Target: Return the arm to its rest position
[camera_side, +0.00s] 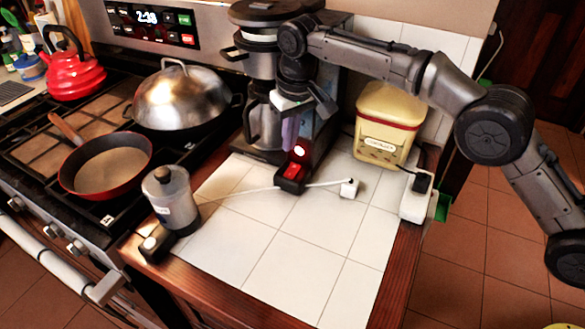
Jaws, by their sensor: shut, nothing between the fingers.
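My arm reaches in from the right, above the tiled counter (300,265). My gripper (300,145) points down in front of the coffee maker (262,70). Its fingers are shut and hold nothing. They are small and partly lost against the dark machine. They are above the red lit switch (292,171) at the machine's front; I cannot tell whether they touch anything.
A cream canister (388,125) stands right of the gripper, below my arm. A white power strip (417,205) sits at the counter's right edge. The stove holds a domed pan (182,97), red skillet (105,167) and kettle (74,75).

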